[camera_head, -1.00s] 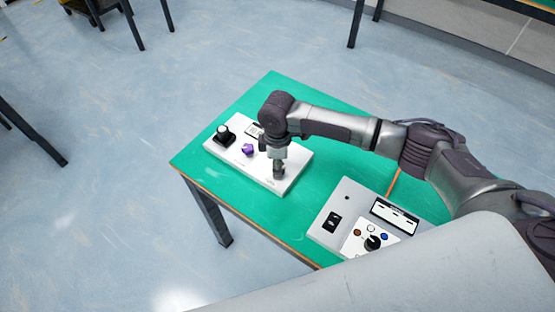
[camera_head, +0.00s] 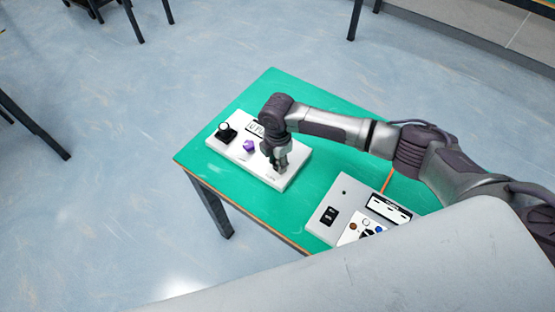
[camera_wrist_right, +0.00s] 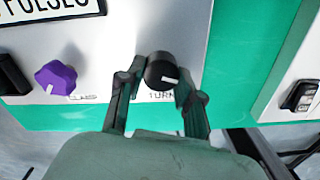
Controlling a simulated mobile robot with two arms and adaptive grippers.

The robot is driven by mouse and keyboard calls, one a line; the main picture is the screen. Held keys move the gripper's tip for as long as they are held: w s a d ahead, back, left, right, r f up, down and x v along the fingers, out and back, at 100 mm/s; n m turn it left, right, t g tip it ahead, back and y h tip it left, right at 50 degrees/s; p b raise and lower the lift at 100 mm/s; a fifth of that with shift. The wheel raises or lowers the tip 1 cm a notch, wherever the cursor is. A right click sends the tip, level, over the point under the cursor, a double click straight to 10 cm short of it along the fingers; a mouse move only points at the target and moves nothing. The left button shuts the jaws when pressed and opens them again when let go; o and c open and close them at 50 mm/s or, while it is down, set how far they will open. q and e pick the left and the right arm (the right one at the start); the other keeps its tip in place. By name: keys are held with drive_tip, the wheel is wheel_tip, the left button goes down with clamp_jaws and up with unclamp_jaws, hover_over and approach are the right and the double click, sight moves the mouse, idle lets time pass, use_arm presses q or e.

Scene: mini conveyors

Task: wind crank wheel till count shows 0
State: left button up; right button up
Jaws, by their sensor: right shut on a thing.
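A white control box (camera_head: 222,150) lies on the green table. My right gripper (camera_head: 277,165) reaches down to its right end. In the right wrist view, my right gripper (camera_wrist_right: 158,84) is shut on a round black knob (camera_wrist_right: 161,68), one finger on each side. The knob has a white mark on its lower edge and partly readable lettering starting "TURN" below it. My left gripper is out of view.
A grey control box (camera_head: 330,190) with a switch and buttons sits nearer, partly hidden by my own body. Bare green table (camera_head: 330,160) lies between the boxes.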

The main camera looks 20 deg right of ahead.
idle(0.4)
drive_tip(key=o, duration=1.2)
drive_tip(key=shift+c, duration=0.2)
wheel_tip(320, 180, up, 12)
